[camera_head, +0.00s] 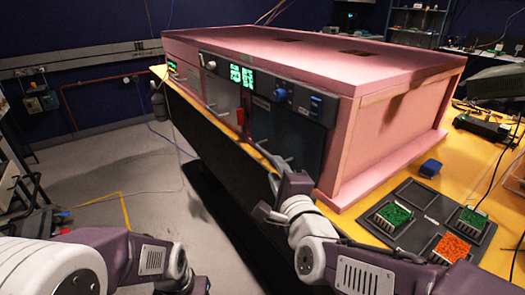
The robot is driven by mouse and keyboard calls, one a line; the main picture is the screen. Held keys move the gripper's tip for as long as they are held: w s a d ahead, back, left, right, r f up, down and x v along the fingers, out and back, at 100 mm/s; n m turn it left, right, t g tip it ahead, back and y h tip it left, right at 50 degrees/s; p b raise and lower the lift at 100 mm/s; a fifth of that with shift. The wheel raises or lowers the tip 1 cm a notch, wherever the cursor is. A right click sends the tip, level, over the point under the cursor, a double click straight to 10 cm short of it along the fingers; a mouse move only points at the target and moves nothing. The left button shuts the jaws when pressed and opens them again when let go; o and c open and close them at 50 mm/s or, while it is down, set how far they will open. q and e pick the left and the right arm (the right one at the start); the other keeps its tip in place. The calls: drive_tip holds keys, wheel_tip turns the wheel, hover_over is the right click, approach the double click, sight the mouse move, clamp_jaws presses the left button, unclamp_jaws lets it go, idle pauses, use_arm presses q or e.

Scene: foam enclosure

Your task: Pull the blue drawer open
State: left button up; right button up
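A dark blue-grey front panel (292,135) is set in the long side of the pink foam enclosure (385,135). It looks closed and flush, and I cannot tell for sure if it is the blue drawer. A pale bar handle (277,160) shows at its lower part. My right gripper (272,195) is close to that handle, at the yellow table's edge. Its fingers are small and partly hidden, so I cannot tell whether it touches the handle or is open.
The yellow table (455,165) carries a dark tray (408,238) with green and orange blocks at the right. A red part (240,117) is on the enclosure front. The grey floor (150,200) at left is open.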

sight(269, 155)
drive_tip(key=b+x, duration=0.1)
drive_tip(key=x, duration=0.5)
drive_tip(key=shift+w+r, duration=0.1)
drive_tip(key=shift+r, duration=0.05)
drive_tip(key=shift+x, duration=0.85)
drive_tip(key=shift+r, duration=0.1)
clamp_jaws()
idle(0.5)
